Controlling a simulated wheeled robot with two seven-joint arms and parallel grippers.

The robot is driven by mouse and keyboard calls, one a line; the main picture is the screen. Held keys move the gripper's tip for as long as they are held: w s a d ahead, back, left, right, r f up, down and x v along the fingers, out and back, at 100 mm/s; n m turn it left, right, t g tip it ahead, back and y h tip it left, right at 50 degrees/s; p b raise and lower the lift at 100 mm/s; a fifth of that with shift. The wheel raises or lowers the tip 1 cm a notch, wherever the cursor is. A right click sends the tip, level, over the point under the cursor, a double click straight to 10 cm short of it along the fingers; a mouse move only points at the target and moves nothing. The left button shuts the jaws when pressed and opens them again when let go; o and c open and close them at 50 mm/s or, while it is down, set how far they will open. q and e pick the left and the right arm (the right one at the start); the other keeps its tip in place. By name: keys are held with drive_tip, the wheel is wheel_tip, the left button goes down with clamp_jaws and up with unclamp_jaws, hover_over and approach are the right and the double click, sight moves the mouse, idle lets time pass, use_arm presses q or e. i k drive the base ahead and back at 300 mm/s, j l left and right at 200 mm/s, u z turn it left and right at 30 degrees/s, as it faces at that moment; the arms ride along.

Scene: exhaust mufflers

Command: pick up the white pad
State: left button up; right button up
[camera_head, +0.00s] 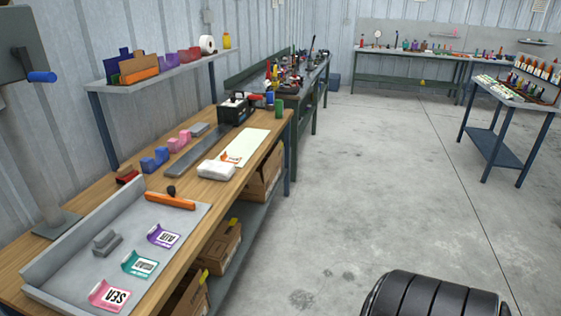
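A white pad (217,170), thick and soft-looking like a folded cloth, lies on the wooden workbench (203,191) near its front edge. It is just in front of a pale cream sheet (246,145) with an orange mark on it. A long dark grey flat bar (196,152) lies behind the pad, to its left. Neither of my grippers is in view, so nothing is seen touching the pad.
A grey metal tray (193,225) holds pink, teal and purple labelled pieces. Pink and blue holders (155,160) and a black device (238,109) stand farther back. Cardboard boxes (221,248) sit underneath. A black ribbed object (435,296) is at lower right. Open floor lies right.

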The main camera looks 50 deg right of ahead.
sight(222, 171)
drive_tip(key=z, duration=1.2)
drive_tip(key=u, duration=0.2)
drive_tip(key=i+l+u, duration=0.4)
drive_tip(key=l+u, duration=0.2)
drive_tip(key=i+l+u, duration=0.1)
drive_tip(key=l+u, duration=0.2)
drive_tip(key=i+l, duration=0.15)
drive_tip(key=l, duration=0.3)
drive_tip(key=i+l+u, duration=0.1)
drive_tip(key=l, duration=0.35)
drive_tip(key=i+l+u, duration=0.1)
drive_tip(key=l, duration=0.4)
drive_tip(key=i+l, duration=0.15)
drive_tip(key=l, duration=0.35)
drive_tip(key=i+l+u, duration=0.1)
drive_tip(key=l, duration=0.35)
